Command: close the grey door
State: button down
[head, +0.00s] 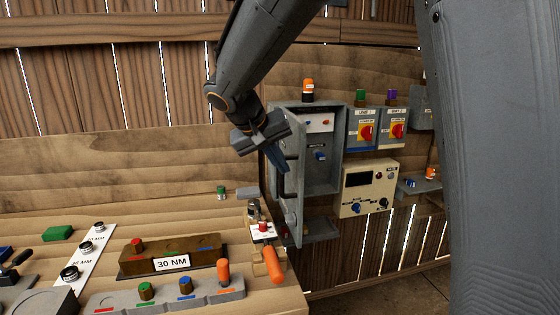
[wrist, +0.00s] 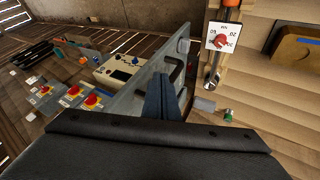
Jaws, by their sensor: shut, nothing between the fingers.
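The grey door (head: 291,205) stands open at the left side of the grey cabinet (head: 322,168), swung out toward me, so the inside of the cabinet shows. In the wrist view the door (wrist: 128,102) is a long slanted panel with a dark handle (wrist: 178,72). My gripper (head: 281,168) is shut and empty, its blue-grey fingers pointing down beside the door's left face. In the wrist view the fingertips (wrist: 163,80) are close to the door and its handle. I cannot tell whether they touch it.
A cream control box (head: 366,187) and red-yellow switches (head: 367,132) are on the wall right of the cabinet. A wooden bench with a 30 NM block (head: 172,256), an orange-handled tool (head: 272,265) and several knobs lies below left. An orange-topped lamp (head: 308,89) is above the cabinet.

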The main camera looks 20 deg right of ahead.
jog(key=shift+p+x, duration=0.8)
jog(key=shift+x, duration=2.4)
